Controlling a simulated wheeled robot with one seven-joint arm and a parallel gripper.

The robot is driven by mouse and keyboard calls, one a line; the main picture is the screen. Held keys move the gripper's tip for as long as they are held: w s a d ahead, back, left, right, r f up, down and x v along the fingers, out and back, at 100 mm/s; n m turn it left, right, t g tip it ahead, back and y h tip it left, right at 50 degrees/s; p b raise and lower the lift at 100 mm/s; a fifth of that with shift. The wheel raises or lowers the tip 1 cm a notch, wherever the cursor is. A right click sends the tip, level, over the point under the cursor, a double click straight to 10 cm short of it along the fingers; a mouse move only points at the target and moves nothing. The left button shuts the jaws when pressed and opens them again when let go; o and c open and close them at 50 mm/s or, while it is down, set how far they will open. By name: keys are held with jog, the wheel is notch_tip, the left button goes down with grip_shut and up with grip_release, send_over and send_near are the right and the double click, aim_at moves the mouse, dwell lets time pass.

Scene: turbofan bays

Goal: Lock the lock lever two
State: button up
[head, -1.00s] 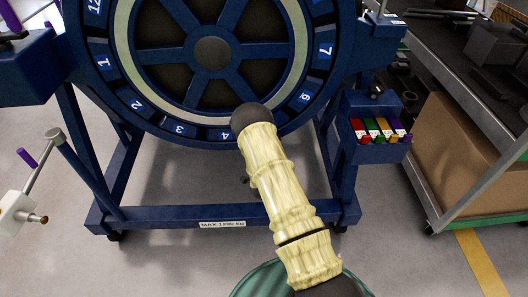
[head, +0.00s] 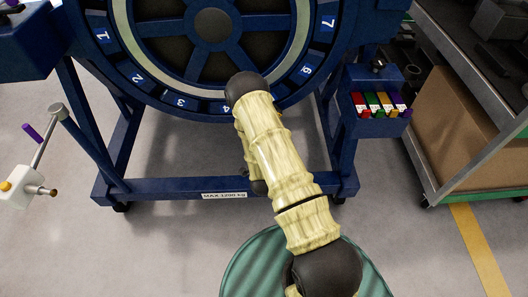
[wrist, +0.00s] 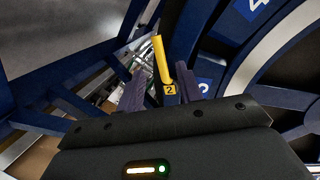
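The lock lever two is a yellow bar (wrist: 160,58) in the wrist view, with a yellow tag marked 2 (wrist: 170,88) at its lower end. It stands near upright, leaning slightly left, beside the dark blue numbered ring (wrist: 226,52). My gripper (wrist: 160,72) is open, with one dark finger left of the lever and one right of it. The lever shows between the fingers, and I cannot tell whether either finger touches it. In the head view my pale arm reaches towards the ring (head: 203,105); my gripper and lever two do not show there.
The blue stand's lower crossbar (head: 165,189) runs behind my arm. A cart with a cardboard box (head: 455,130) stands farther right. A white box with a purple-handled crank (head: 30,188) is at the left.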

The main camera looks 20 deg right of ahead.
jog(key=v, duration=0.7)
jog(key=shift+s+p, duration=0.25)
jog(key=shift+p, duration=0.2)
jog(key=shift+c, duration=0.5)
jog(key=shift+w+r, duration=0.2)
jog(key=c, duration=0.7)
jog(key=w+r+g+y, duration=0.1)
jog(key=r, duration=0.1)
jog(key=w+a+r+n+g, duration=0.1)
jog(key=w, duration=0.1)
jog(key=shift+r+n+g+y, duration=0.3)
jog(key=shift+r+y, duration=0.1)
jog(key=s+a+r+n+g+y, duration=0.1)
jog(key=s+r+n+g, duration=0.3)
jog(key=s+r, duration=0.5)
jog(key=s+a+r+n+g+y, duration=0.1)
jog(key=s+r+n+g+y, duration=0.1)
jog(key=s+r+n+g, duration=0.3)
jog(key=s+r+n, duration=0.2)
jog(key=s+r, duration=0.2)
jog(key=shift+a+r+y, duration=0.25)
jog(key=shift+a+y, duration=0.05)
